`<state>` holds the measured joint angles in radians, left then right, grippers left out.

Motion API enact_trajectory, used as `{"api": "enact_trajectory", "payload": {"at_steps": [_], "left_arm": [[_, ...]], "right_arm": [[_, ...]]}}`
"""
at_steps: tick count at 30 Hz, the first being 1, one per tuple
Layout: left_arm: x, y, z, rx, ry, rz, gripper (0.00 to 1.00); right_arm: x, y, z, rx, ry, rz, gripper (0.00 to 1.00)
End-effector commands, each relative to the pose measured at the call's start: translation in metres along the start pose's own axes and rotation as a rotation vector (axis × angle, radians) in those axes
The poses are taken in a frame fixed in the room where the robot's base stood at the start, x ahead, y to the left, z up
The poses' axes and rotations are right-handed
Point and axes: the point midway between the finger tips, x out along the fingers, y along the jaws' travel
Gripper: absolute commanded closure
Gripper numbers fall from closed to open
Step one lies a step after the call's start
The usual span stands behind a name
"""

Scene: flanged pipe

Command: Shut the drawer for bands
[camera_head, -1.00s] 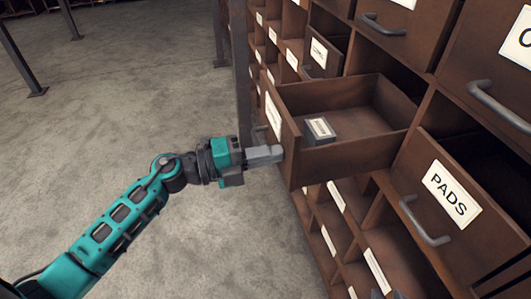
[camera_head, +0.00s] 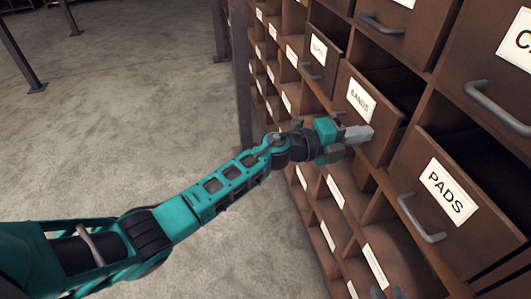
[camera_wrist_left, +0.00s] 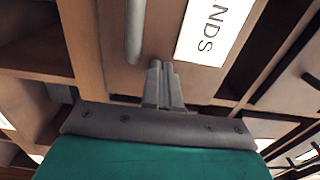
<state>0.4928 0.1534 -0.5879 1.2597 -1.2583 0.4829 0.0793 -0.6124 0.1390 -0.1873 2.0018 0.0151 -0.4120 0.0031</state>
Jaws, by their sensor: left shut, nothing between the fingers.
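The bands drawer (camera_head: 384,110) has a brown front with a white label reading BANDS. In the left wrist view the shut fingers (camera_wrist_left: 160,66) are against or very near the drawer front (camera_wrist_left: 165,35), between the grey handle (camera_wrist_left: 135,30) and the label (camera_wrist_left: 214,28). I cannot tell whether they touch. My right gripper is not in view.
The pads drawer (camera_head: 440,195) stands partly open to the right, with a grey handle (camera_head: 420,220). Another slightly open drawer (camera_head: 322,58) is at upper left. Open compartments lie below. The concrete floor (camera_head: 120,130) at left is clear apart from metal posts.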

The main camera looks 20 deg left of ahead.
Motion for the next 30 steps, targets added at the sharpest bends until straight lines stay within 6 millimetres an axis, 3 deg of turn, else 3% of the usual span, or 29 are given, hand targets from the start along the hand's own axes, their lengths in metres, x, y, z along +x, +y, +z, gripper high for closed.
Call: {"api": "enact_trajectory", "payload": {"at_steps": [10,23,30], "left_arm": [[0.021,0.0,0.0,-0.001,-0.001,-0.001,1.0],[0.022,-0.003,0.0,0.001,-0.003,-0.006,1.0],[0.011,-0.003,0.009,0.001,-0.003,-0.004,1.0]], "right_arm": [[0.001,-0.002,-0.003,-0.006,0.009,-0.008,0.62],[0.002,-0.001,-0.005,-0.014,0.013,-0.008,0.62],[0.001,0.0,-0.008,-0.015,0.017,-0.007,0.62]]}}
